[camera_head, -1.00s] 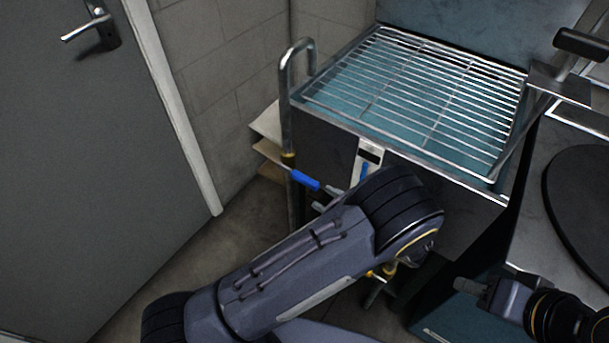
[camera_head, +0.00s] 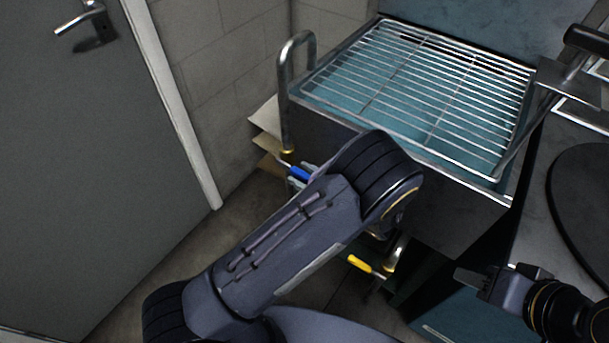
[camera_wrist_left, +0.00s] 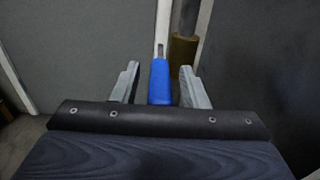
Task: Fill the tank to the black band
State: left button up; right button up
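The steel tank (camera_head: 440,205) has a teal inside and a wire rack on top. A bent pipe (camera_head: 284,105) rises at its left corner, with a blue valve handle (camera_head: 299,172) low on it. My left gripper (camera_head: 301,181) is at this handle, partly hidden by my arm. In the left wrist view the blue handle (camera_wrist_left: 160,82) lies between the fingers of my open left gripper (camera_wrist_left: 160,85), with a gap on each side. No water level can be made out. My right gripper (camera_head: 497,280) is at the lower right, apart from the tank; its opening is unclear.
The wire rack (camera_head: 420,85) covers the tank top. A yellow handle (camera_head: 359,263) on a lower valve sits below the tank. A round dark plate (camera_head: 585,205) lies on the right-hand bench. A grey door (camera_head: 75,190) stands at left.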

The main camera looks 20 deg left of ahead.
aim_at(302, 173)
pick_arm(q)
grip_shut()
jog(key=shift+r, duration=0.1)
jog(key=r+h+p, duration=0.2)
jog(key=p, duration=0.1)
jog(key=r+g+h+p, duration=0.1)
jog(key=p, duration=0.1)
jog(key=shift+a, duration=0.25)
jog(key=shift+w+h+p, duration=0.1)
jog(key=shift+h+p, duration=0.4)
jog(key=shift+p, duration=0.1)
jog(key=shift+a+g+h, duration=0.1)
jog(key=shift+g+h, duration=0.2)
jog(key=shift+f, duration=0.1)
